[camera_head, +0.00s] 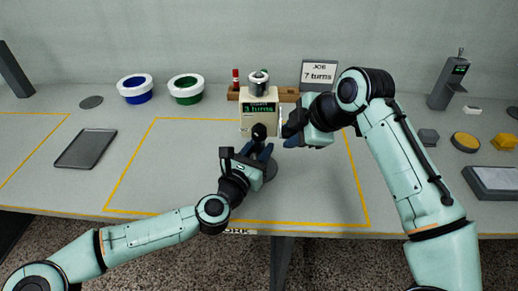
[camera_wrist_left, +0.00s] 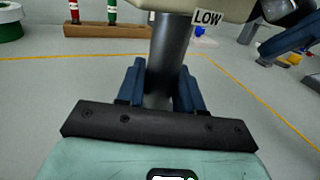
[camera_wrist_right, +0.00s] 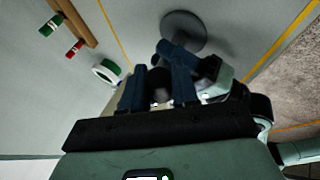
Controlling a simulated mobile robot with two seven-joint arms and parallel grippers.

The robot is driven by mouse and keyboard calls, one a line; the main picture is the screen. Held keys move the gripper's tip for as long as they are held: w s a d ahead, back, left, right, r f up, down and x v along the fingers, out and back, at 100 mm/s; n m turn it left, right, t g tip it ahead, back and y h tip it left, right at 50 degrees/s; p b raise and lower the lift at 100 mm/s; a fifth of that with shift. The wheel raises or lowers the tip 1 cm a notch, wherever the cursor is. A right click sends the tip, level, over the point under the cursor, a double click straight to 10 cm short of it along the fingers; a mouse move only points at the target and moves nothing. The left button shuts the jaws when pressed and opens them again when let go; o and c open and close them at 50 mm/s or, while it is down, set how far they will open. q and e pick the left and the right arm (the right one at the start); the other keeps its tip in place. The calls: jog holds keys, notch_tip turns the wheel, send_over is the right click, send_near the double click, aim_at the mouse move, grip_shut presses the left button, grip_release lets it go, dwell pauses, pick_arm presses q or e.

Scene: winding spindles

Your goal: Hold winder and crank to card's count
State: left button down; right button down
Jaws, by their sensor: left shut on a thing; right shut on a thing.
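The winder (camera_head: 258,122) is a cream box on a dark post with a round grey base, inside the yellow outline on the table. Its green display reads 3 turns. The job card (camera_head: 319,73) behind it reads 7 turns. My left gripper (camera_head: 262,152) is shut around the winder's post (camera_wrist_left: 170,60), below the box and a LOW label. My right gripper (camera_head: 290,130) is at the right side of the winder, shut on the crank; in the right wrist view a dark knob (camera_wrist_right: 160,88) shows between the fingers. The crank's arm is mostly hidden.
Blue (camera_head: 135,88) and green (camera_head: 186,88) rings and a dark tray (camera_head: 86,149) lie left. A grey device (camera_head: 449,82), small blocks and another tray (camera_head: 494,181) lie right.

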jog(key=shift+s+r, duration=0.1)
jog(key=shift+r, duration=0.1)
dwell(0.6)
jog(key=c, duration=0.9)
grip_release()
jog(key=shift+c, duration=0.2)
jog(key=shift+g, duration=0.3)
jog(key=shift+d, duration=0.1)
